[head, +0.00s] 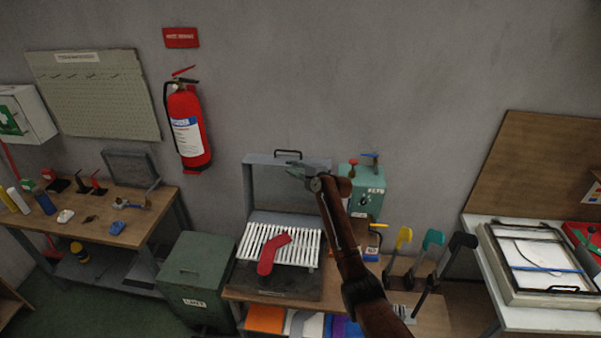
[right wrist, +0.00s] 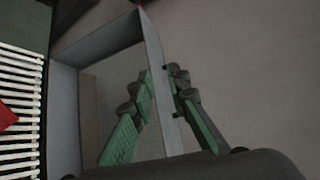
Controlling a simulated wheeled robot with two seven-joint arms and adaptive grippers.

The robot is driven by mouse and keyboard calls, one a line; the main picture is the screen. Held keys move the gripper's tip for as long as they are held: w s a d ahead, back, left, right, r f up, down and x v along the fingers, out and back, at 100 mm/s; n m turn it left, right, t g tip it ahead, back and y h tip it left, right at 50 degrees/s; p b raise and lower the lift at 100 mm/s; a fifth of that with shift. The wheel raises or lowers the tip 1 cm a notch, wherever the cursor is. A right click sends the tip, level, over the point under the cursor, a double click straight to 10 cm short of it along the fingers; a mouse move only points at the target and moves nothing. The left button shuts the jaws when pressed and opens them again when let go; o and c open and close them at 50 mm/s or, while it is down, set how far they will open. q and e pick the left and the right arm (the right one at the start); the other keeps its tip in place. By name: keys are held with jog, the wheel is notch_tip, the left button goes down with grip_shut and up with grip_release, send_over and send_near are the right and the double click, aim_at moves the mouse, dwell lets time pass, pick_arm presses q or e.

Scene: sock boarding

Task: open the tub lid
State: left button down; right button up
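The grey tub (head: 246,255) stands on the bench in the middle of the head view. Its lid (head: 270,190) stands upright at the back, against the wall side, with a dark handle (head: 288,153) on its top edge. A red sock (head: 270,252) lies on the white slats in the tub. My right gripper (head: 294,170) is at the upper right of the lid. In the right wrist view, its two green-padded fingers (right wrist: 163,78) are apart, on either side of the lid's rim (right wrist: 152,45); I cannot tell if they touch it. My left gripper is out of view.
A teal box (head: 366,200) with small valves stands just right of the lid. Yellow, teal and black forms (head: 432,250) stand further right. A green bin (head: 195,265) stands left of the bench. A fire extinguisher (head: 189,130) hangs on the wall.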

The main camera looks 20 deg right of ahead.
jog(key=shift+v, duration=2.75)
